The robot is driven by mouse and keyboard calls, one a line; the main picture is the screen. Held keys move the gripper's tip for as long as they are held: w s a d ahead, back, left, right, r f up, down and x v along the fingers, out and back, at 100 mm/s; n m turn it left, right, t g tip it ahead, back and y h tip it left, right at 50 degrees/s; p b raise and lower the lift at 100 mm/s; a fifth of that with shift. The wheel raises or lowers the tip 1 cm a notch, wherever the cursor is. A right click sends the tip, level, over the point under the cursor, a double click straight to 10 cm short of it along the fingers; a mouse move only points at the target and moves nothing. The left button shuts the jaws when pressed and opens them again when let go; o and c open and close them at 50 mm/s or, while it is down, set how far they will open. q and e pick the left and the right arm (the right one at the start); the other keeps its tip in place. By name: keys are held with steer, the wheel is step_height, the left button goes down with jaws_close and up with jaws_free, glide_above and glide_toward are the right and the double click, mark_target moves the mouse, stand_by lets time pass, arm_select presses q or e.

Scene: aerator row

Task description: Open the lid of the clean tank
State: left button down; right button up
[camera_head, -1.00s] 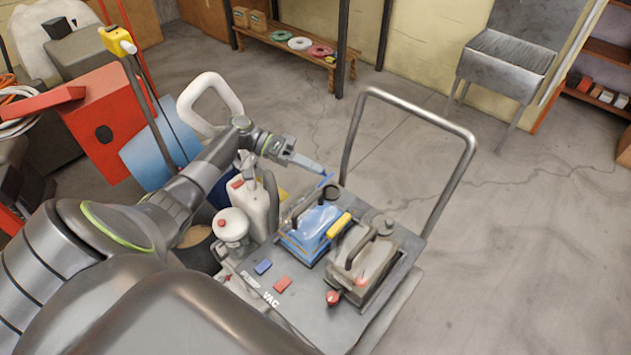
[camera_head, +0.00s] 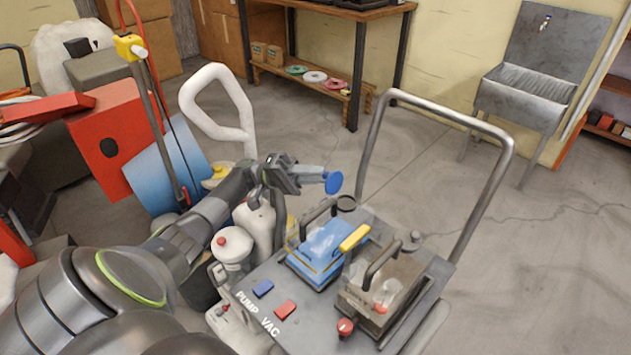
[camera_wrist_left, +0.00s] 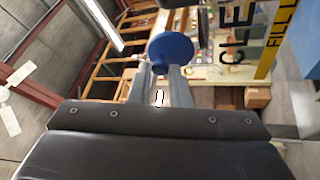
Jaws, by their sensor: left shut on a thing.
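The clean tank (camera_head: 318,258) is the blue box with a dark handle on the grey cart. Its lettering (camera_wrist_left: 238,45), partly cut off, shows in the left wrist view. A dark round ring (camera_head: 346,203) shows at its back corner. My left gripper (camera_head: 319,174) is above and behind the tank, shut on a round blue lid (camera_head: 334,183). The lid is tipped up, its flat face towards the head camera; it also shows at the fingertips in the left wrist view (camera_wrist_left: 171,50). I cannot tell whether the lid still joins the tank. My right gripper is out of view.
A second, greyish tank (camera_head: 388,285) stands right of the blue one. The cart's tall handle (camera_head: 490,205) rises behind them. Open floor (camera_head: 545,265) lies to the right.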

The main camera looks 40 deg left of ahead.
arm_select(q)
steer(key=shift+f, duration=0.2)
stand_by(0.3)
steer(key=c, duration=1.3)
jaws_free()
steer(key=shift+c, duration=0.2)
